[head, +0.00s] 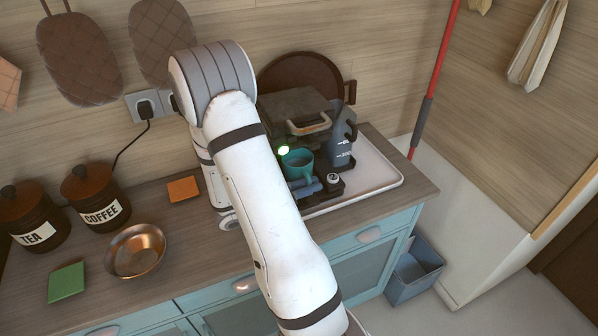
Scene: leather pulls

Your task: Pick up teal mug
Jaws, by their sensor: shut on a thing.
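The teal mug (297,163) is upright in front of the dark appliance, on the right part of the counter. Its open rim faces up, and its lower part is hidden behind my gripper. My gripper (308,187) is at the near side of the mug, partly hidden by my white arm, and is shut on the mug. I cannot tell whether the mug touches the surface under it.
A dark appliance (290,104) with a light handle stands right behind the mug, beside a grey jug (341,140). A white tray (378,172) lies at right. A copper bowl (136,252), tea canister (33,219) and coffee canister (96,198) stand at left.

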